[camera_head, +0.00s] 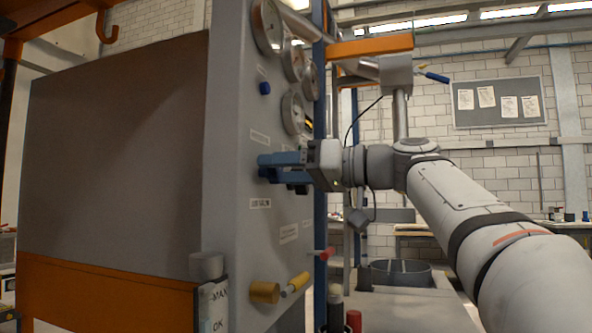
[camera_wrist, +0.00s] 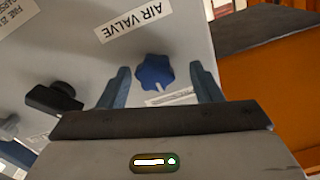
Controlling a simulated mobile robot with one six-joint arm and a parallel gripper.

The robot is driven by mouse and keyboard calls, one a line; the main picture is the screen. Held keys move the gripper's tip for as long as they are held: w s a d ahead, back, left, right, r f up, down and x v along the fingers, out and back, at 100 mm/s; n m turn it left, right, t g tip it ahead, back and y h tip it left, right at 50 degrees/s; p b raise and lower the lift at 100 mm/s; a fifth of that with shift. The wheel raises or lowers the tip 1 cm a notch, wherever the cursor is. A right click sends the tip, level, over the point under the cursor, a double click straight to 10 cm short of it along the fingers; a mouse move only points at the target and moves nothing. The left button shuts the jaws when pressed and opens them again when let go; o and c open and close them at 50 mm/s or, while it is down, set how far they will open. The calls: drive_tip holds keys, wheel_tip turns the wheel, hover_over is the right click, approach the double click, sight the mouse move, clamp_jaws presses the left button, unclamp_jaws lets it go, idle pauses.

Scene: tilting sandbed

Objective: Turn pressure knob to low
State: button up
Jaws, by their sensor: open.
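A blue lobed knob (camera_wrist: 153,71) with a white pointer mark sits on the grey panel (camera_wrist: 60,50) in the wrist view. My gripper (camera_wrist: 160,68) is open, with one blue finger on each side of this knob. Clear gaps show between the fingers and the knob. In the head view my gripper (camera_head: 270,165) reaches the panel (camera_head: 232,130) from the right and hides this knob. A label reading "AIR VALVE" (camera_wrist: 133,21) is near the knob. I cannot read a low mark.
A black knob (camera_wrist: 54,98) sits left of the gripper in the wrist view. In the head view another blue knob (camera_head: 265,88) and round gauges (camera_head: 267,25) are higher on the panel. Yellow handles (camera_head: 265,292) and a red handle (camera_head: 325,253) stick out lower down.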

drive_tip(key=p+v, duration=0.1)
drive_tip(key=v, duration=0.7)
drive_tip(key=shift+w+a+p, duration=0.1)
drive_tip(key=shift+p, duration=0.25)
wheel_tip(320, 180, down, 12)
drive_tip(key=s+d+m+h+p, duration=0.1)
drive_tip(key=s+m+h+p, duration=0.1)
drive_tip(key=m+h+p, duration=1.1)
drive_tip(key=s+d+f+n+g+h+p, duration=0.1)
drive_tip(key=s+d+f+h+p, duration=0.1)
drive_tip(key=s+d+f+p, duration=0.2)
drive_tip(key=s+d+f+n+g+h+p, duration=0.1)
drive_tip(key=s+d+f+p, duration=0.3)
drive_tip(key=s+p, duration=0.6)
wheel_tip(320, 180, down, 2)
drive_tip(key=g+h+p, duration=0.1)
drive_tip(key=p, duration=0.2)
drive_tip(key=shift+g+p, duration=0.3)
